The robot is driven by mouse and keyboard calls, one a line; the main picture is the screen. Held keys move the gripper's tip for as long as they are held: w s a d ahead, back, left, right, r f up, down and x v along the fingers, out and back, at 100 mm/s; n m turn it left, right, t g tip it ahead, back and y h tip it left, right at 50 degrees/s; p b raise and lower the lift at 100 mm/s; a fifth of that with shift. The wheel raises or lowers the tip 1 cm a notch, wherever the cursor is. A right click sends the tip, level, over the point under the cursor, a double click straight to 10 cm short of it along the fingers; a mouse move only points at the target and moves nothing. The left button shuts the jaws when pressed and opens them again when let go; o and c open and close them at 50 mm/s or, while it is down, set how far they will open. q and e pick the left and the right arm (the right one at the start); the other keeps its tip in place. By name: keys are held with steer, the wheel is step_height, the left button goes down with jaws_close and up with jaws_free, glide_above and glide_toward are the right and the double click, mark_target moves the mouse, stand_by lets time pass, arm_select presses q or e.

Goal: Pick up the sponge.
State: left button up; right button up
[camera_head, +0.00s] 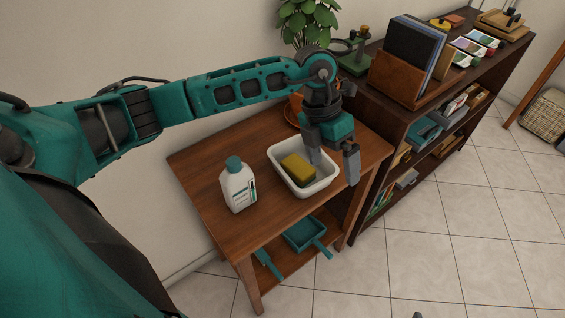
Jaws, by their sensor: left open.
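A yellow sponge (297,167) with a darker side lies in a white tub (309,190) on a small wooden table (215,193). My left gripper (334,167) points down at the tub's right side, to the right of the sponge. Its two grey fingers are apart. One finger shows over the inside of the tub near the sponge, the other by the tub's right rim. Whether a finger touches the sponge or the rim, I cannot tell.
A white bottle with a green cap (238,186) stands left of the tub. A potted plant (308,22) is behind my wrist. A dark wooden shelf (398,115) with files and books stands right. A teal dustpan (304,233) lies on the lower shelf.

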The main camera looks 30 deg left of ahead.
arm_select(q)
steer(key=w+a+r+y, duration=0.2)
steer(key=a+y, duration=0.2)
steer(key=a, duration=0.5)
glide_above(296, 167)
steer(key=shift+n+t, duration=0.3)
steer(key=shift+t, duration=0.1)
step_height(296, 167, down, 7)
steer(key=shift+d+r, duration=0.1)
steer(key=shift+d, duration=0.05)
steer(key=shift+f+b, duration=0.4)
steer(key=shift+f, duration=2.55)
steer(key=c, duration=0.7)
